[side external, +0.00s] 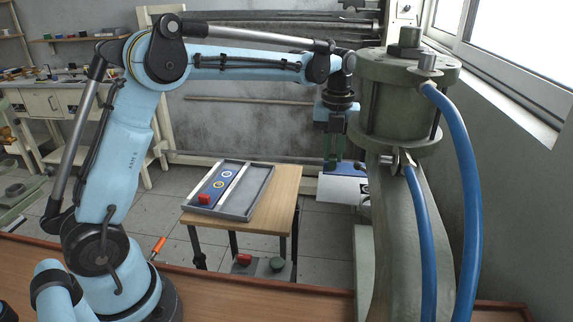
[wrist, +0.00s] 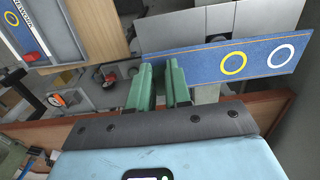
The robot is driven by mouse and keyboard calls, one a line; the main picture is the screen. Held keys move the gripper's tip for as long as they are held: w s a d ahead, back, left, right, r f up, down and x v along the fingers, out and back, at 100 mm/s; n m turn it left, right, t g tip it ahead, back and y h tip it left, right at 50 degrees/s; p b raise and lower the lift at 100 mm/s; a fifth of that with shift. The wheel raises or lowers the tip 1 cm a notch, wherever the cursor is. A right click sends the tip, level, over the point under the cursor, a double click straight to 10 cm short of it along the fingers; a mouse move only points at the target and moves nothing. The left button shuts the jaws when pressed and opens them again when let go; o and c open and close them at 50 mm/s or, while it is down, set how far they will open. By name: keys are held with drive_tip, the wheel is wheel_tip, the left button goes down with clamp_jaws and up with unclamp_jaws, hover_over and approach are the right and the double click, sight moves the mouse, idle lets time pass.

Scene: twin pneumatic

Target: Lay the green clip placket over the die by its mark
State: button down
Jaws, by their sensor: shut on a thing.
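My gripper (side external: 334,166) is beside the press, shut on the left end of a blue placket (wrist: 205,65). The placket reaches out to the right in the wrist view, with a yellow ring and a white ring on its face. My green fingers (wrist: 160,72) cover the held end, and I cannot make out a green clip there. In the side view only a small blue part of the placket shows by the fingertips. A pale plate (side external: 341,189) lies below the gripper. I cannot tell whether it is the die, or whether the placket touches it. No die mark is clear.
A grey tray (side external: 262,186) on a wooden table (side external: 286,184) holds another blue placket (side external: 211,187) with a red clip (side external: 204,199). The green press column (side external: 402,225) and blue hoses (side external: 466,190) stand close at right. Red (side external: 243,260) and green (side external: 277,264) buttons are low below the table.

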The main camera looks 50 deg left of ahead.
sight(332, 168)
drive_tip(key=shift+f, duration=2.2)
drive_tip(key=shift+f, duration=0.3)
drive_tip(key=c, duration=1)
unclamp_jaws()
